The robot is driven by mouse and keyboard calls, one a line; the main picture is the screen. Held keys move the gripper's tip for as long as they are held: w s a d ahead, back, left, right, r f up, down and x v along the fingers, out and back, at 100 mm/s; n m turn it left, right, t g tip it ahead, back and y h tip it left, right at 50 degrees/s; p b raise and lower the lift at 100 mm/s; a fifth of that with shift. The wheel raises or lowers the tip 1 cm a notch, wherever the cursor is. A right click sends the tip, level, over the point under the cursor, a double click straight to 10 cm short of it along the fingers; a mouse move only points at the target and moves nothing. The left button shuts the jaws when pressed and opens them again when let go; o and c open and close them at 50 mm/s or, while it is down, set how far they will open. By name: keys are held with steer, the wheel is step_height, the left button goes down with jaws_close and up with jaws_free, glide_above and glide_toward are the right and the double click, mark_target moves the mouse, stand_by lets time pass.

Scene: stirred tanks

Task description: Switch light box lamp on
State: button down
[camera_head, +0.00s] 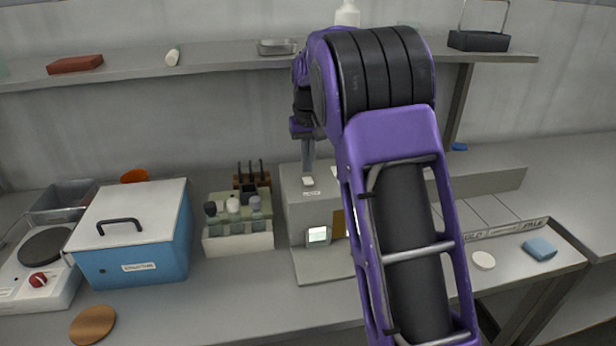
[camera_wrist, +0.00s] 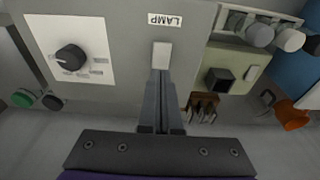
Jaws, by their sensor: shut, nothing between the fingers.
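The light box (camera_head: 298,212) is a grey housing at the middle of the bench, partly hidden behind my arm. A small white lamp switch (camera_head: 308,181) is on its top, beside a label reading LAMP (camera_head: 312,193). In the wrist view, the picture is upside down; the white switch (camera_wrist: 162,55) is next to the LAMP label (camera_wrist: 163,20). My gripper (camera_head: 308,166) points down over the switch. Its fingers are shut and empty, and the tips (camera_wrist: 161,74) appear at the edge of the switch. I cannot tell whether they touch, or which way the switch is set.
A black knob on a white dial plate (camera_wrist: 95,75) is on the same top face. A bottle rack (camera_head: 238,242) and a blue box with a white lid (camera_head: 140,262) stand to the left. A shelf (camera_head: 220,58) runs behind. The front bench strip is mostly clear.

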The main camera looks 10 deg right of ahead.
mark_target(307, 179)
step_height(307, 179, up, 3)
steer(key=shift+r+p, duration=0.15)
steer(key=shift+p, duration=0.95)
steer(key=shift+r, duration=0.9)
